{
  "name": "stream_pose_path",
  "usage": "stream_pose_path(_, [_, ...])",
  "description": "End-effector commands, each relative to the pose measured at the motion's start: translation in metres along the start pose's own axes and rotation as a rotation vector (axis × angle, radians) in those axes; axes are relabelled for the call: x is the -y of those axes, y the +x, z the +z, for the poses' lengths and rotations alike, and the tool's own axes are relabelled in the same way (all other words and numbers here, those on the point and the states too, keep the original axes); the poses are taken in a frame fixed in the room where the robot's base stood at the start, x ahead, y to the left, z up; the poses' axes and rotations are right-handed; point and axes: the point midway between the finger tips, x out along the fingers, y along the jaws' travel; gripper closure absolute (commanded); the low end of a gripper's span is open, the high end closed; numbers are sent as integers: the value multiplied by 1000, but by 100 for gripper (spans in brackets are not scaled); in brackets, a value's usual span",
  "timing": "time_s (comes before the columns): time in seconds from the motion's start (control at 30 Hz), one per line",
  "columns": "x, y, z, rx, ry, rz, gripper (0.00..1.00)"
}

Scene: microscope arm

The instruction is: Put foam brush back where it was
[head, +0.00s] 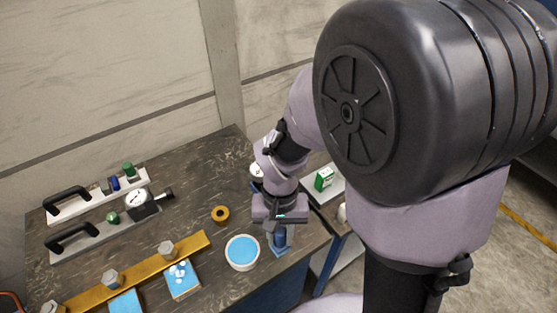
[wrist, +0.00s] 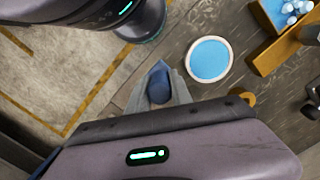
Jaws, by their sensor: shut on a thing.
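My gripper (head: 279,226) points down near the right front edge of the dark workbench, just right of a round white dish (head: 242,253) with blue contents. In the wrist view my gripper's fingers close around a dark blue, rounded piece, which I take to be the foam brush (wrist: 160,88). In the head view the foam brush (head: 280,240) shows only as a small blue part below the fingers. A light blue patch shows beneath it; I cannot tell whether they touch. The dish also shows in the wrist view (wrist: 209,60), beside the fingers.
A brass ring (head: 220,214) lies behind the dish. A yellow bar (head: 140,272) with hex nuts and blue-topped trays (head: 182,280) are to the left. Black-handled fixtures (head: 80,240) and a dial gauge (head: 137,200) stand further left. A green-and-white box (head: 324,178) sits behind right.

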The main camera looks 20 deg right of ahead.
Motion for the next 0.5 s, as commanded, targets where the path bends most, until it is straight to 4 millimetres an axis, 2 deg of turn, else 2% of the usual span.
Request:
stream_pose_path(0.03, [-5, 3, -17, 0, 7, -1, 100])
stream_pose_path(0.1, [-11, 2, -38, 0, 4, 0, 100])
stream_pose_path(0.2, [-16, 1, -58, 0, 2, -1, 100])
stream_pose_path(0.37, [-21, 0, -76, 0, 1, 0, 100])
stream_pose_path(0.5, [-21, 33, -79, 3, -1, 1, 100])
